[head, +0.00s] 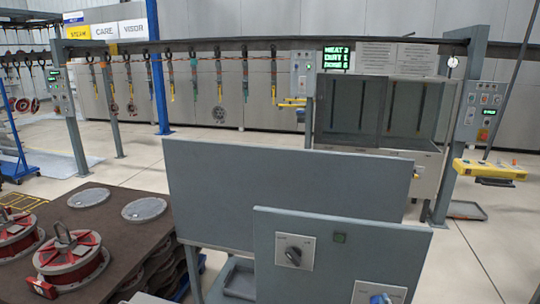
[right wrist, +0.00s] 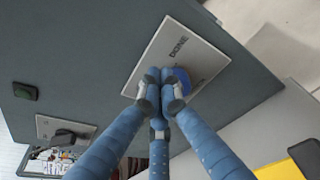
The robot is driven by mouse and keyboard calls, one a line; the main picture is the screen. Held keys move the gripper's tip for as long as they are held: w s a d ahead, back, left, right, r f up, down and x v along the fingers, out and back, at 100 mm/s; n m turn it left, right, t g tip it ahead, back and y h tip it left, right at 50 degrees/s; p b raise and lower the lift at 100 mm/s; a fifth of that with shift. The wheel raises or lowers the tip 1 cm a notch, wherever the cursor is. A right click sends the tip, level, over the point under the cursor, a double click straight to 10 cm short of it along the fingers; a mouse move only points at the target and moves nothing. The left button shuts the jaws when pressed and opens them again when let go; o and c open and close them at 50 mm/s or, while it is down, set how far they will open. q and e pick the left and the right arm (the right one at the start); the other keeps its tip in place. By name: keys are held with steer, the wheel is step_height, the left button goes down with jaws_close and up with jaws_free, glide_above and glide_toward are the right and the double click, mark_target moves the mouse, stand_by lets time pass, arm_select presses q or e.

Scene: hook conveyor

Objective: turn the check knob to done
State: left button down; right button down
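The check knob (right wrist: 182,79) is blue and sits on a pale plate (right wrist: 200,62) marked DONE, in the right wrist view. The fingers of my right gripper (right wrist: 163,88) come together at the knob and cover much of it, so its pointing direction is hard to read. In the head view this plate (head: 365,290) is at the bottom edge, low on the grey panel (head: 330,225), with a blue part (head: 381,298) on it. My left gripper is not in view.
A second plate with a dark knob (head: 294,255) sits up and left on the same panel, near a small green button (head: 340,238). A larger grey board (head: 290,180) stands behind. A brown table (head: 115,225) with red round parts (head: 70,260) is at left.

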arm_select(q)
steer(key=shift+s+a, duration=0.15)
arm_select(e)
steer(key=shift+f, duration=0.1)
stand_by(0.4)
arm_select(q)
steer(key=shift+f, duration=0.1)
arm_select(e)
steer(key=shift+f, duration=0.15)
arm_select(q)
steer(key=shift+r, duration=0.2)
arm_select(e)
steer(key=shift+s, duration=0.1)
arm_select(q)
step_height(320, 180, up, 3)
steer(key=p, duration=0.3)
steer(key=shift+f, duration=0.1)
arm_select(e)
steer(key=s, duration=0.6)
steer(key=shift+a+r, duration=0.2)
steer(key=shift+r, duration=0.05)
